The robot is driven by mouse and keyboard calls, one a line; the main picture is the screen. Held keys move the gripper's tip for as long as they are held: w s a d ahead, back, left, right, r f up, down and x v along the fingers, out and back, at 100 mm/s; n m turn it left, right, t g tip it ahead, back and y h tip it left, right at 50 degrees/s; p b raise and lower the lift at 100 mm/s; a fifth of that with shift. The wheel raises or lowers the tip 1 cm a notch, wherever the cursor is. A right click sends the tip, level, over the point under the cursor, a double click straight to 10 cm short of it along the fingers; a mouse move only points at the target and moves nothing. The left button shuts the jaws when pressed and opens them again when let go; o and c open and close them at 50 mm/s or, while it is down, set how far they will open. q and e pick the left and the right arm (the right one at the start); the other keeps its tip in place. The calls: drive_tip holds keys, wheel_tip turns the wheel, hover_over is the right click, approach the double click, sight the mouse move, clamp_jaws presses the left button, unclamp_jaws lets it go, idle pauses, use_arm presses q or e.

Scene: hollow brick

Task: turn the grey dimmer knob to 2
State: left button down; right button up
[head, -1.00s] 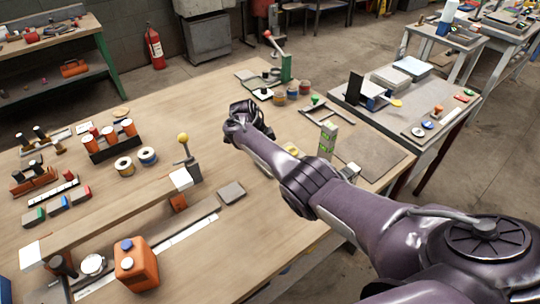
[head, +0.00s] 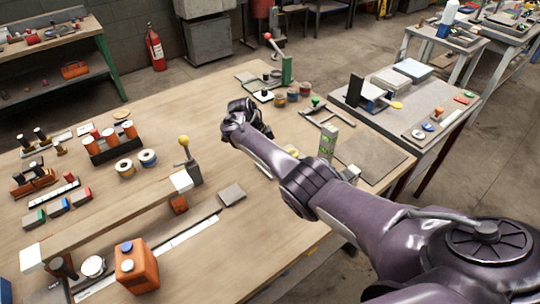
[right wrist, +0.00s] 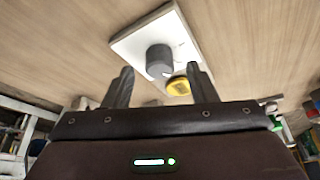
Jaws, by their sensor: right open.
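In the right wrist view a dark grey round knob (right wrist: 159,59) stands on a white plate (right wrist: 134,42). Small marks show on the plate beside the knob, but they are too small to read. My right gripper (right wrist: 160,69) is open, and its two fingers show on either side of the knob in the picture. I cannot tell whether they touch it. In the head view my right gripper (head: 240,114) is over the middle of the table, and I cannot make out the knob or its plate there. My left gripper is not in view.
A yellow round piece (right wrist: 179,86) lies close to the plate's lower edge in the wrist view. In the head view a yellow-topped lever (head: 185,141) and a grey block (head: 232,194) stand left of my arm.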

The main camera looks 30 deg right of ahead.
drive_tip(key=s+v, duration=0.1)
drive_tip(key=v, duration=0.5)
drive_tip(key=shift+w+r, duration=0.2)
drive_tip(key=shift+w, duration=0.3)
drive_tip(key=shift+a, duration=0.1)
